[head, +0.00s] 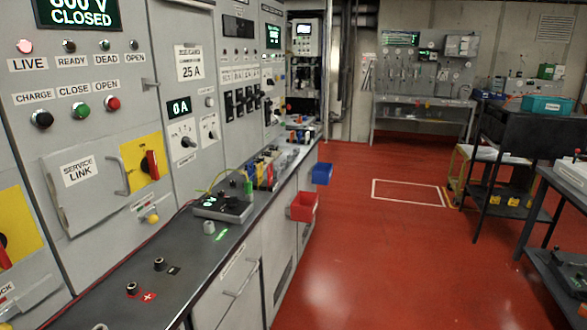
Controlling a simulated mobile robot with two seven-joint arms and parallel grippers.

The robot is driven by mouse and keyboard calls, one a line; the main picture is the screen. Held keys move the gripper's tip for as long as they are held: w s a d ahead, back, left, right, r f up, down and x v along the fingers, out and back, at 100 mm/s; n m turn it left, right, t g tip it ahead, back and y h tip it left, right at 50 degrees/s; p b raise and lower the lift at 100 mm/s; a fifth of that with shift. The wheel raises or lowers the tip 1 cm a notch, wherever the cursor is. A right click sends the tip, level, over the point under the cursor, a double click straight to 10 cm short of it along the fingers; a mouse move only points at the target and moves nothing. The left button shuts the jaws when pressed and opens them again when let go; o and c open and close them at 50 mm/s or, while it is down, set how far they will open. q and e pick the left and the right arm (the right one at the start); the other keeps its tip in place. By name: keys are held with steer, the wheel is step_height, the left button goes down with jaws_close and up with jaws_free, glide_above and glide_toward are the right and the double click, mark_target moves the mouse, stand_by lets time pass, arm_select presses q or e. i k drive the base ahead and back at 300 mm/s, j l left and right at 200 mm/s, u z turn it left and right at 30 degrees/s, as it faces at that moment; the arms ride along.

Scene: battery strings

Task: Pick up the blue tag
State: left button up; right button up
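I cannot make out a blue tag for certain in the head view. A small blue bin (322,173) hangs at the front edge of the grey counter (190,255), and it is not clearly a tag. Small blue and red items (267,172) stand farther along the counter, too small to identify. Neither of my grippers is in view.
Grey electrical cabinets (75,145) line the left side above the counter. The red floor (400,250) is open; dark carts and tables (530,130) stand right.

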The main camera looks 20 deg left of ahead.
mark_target(251, 172)
steer(key=i+u, duration=0.15)
steer(key=i, duration=0.3)
steer(key=i+l+u, duration=0.1)
steer(key=i, duration=0.4)
steer(key=i+l+u, duration=0.15)
steer(key=i, duration=0.3)
steer(key=i+l+u, duration=0.1)
steer(key=u, duration=0.35)
steer(key=i+l+u, duration=0.25)
steer(key=u, duration=0.15)
steer(key=i+l+u, duration=0.2)
steer(key=u, duration=0.25)
steer(key=i+l+u, duration=0.1)
steer(key=l+u, duration=0.3)
